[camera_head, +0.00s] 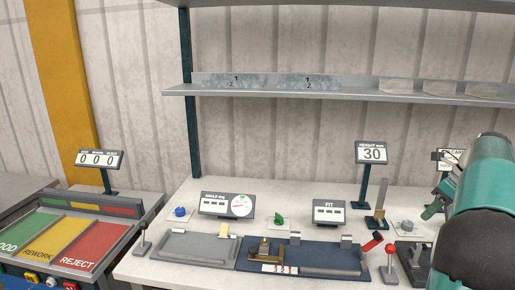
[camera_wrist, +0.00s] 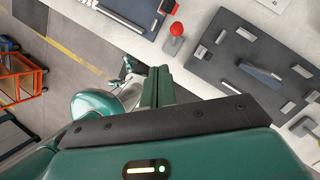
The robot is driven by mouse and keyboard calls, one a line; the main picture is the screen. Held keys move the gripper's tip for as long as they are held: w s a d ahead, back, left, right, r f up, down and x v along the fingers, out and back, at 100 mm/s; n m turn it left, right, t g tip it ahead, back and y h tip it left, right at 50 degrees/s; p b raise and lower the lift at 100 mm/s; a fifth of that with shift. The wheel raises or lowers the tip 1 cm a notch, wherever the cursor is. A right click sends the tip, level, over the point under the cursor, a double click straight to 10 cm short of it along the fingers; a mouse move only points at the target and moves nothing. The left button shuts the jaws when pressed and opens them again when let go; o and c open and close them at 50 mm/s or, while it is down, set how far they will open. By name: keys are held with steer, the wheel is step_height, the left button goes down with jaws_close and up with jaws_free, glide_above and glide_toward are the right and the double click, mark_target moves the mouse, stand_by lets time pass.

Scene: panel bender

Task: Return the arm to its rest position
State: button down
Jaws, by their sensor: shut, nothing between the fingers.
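My arm rises at the right edge of the head view, green with dark joints. My gripper (camera_wrist: 158,88) shows in the wrist view as two green fingers side by side, shut with nothing between them. Below it in that view are the bench edge and the grey floor. What looks like part of the gripper (camera_head: 432,210) also shows in the head view, left of the arm and above the bench's right end. It touches nothing that I can see.
The white bench (camera_head: 190,197) carries a grey fixture (camera_head: 190,246), a blue fixture (camera_head: 342,258) and a red-knobbed lever (camera_head: 390,250). Green, yellow and red trays (camera_head: 95,243) stand left. A shelf (camera_head: 350,94) spans above. An orange cart (camera_wrist: 18,75) stands on the floor.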

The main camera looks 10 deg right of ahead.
steer(key=s+a+r+n+h, duration=0.1)
steer(key=s+a+n, duration=0.2)
steer(key=a+n, duration=0.6)
steer(key=s+a+r+n+h, duration=0.15)
steer(key=a+n, duration=0.35)
steer(key=a, duration=0.8)
steer(key=s+a+f+n+t, duration=0.1)
steer(key=s+a+f+n, duration=0.3)
steer(key=s+a+n, duration=0.3)
steer(key=s+a+f+n+t+h, duration=0.1)
steer(key=s+a+f+n, duration=0.3)
steer(key=s+a+n, duration=0.3)
steer(key=a+n, duration=0.1)
steer(key=n, duration=0.2)
steer(key=shift+a+f+t, duration=0.15)
steer(key=shift+a+t, duration=0.1)
steer(key=shift+t, duration=0.05)
steer(key=shift+s, duration=0.1)
